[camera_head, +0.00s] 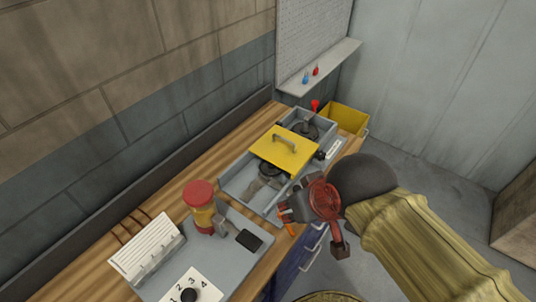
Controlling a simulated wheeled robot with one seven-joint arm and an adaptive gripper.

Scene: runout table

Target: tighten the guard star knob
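A yellow guard cover (284,151) with a grey arched handle sits over the middle of a grey tray-like machine (238,181) on the bench. A small dark knob (320,155) shows at the cover's right edge; it looks like the guard star knob, but it is too small to tell its shape or how tight it is. My gripper (286,213) is at the machine's near right side, in front of the knob and apart from it. Its fingers are small and partly hidden by my wrist, so their opening cannot be made out.
A red-topped yellow post (202,205) stands on a grey plate, with a white slotted rack (148,248) and a numbered dial card (189,289) nearby. A red-tipped lever (315,105) rises behind the cover. A yellow bin (344,118) is at the far end. Open floor lies right of the bench.

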